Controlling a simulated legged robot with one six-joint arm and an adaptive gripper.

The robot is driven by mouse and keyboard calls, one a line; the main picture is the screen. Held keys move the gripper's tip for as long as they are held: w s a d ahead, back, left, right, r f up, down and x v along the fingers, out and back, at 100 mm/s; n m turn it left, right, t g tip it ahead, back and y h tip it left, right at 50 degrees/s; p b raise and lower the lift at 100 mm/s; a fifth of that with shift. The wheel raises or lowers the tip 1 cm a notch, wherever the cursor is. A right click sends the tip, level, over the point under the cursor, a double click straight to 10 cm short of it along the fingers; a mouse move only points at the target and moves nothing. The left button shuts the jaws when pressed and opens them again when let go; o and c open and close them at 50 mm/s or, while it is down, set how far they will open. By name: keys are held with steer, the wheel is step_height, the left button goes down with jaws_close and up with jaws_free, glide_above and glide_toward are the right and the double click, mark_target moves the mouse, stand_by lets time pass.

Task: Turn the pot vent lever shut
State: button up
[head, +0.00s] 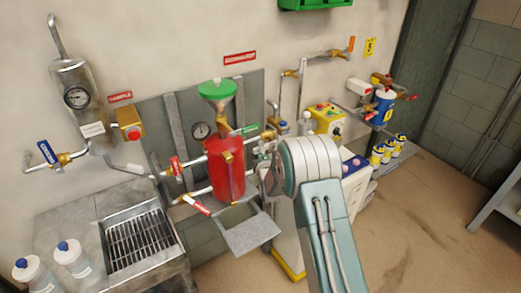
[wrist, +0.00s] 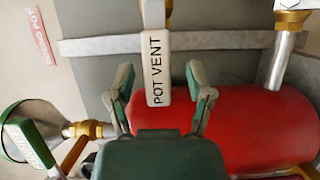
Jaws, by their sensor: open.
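The pot vent lever (wrist: 157,70) is a white handle marked POT VENT in the wrist view. It hangs from the top edge of the picture, in front of the red pot (wrist: 250,125). My gripper (wrist: 161,88) is open, with one finger on each side of the lever's lower part. Gaps show between the handle and both fingers. In the head view the red pot (head: 225,170) stands under a green funnel (head: 217,90). There my arm ends just right of the pot, and I cannot make out the vent lever behind it.
A green lever (head: 245,129) and red-handled levers (head: 198,205) surround the pot. A steel drain tray (head: 248,235) sits below it. Pipes and a yellow box (head: 328,122) are to the right. Open floor (head: 420,235) lies at lower right.

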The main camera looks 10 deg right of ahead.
steer(key=shift+w, duration=0.45)
steer(key=shift+c, duration=0.3)
jaws_close()
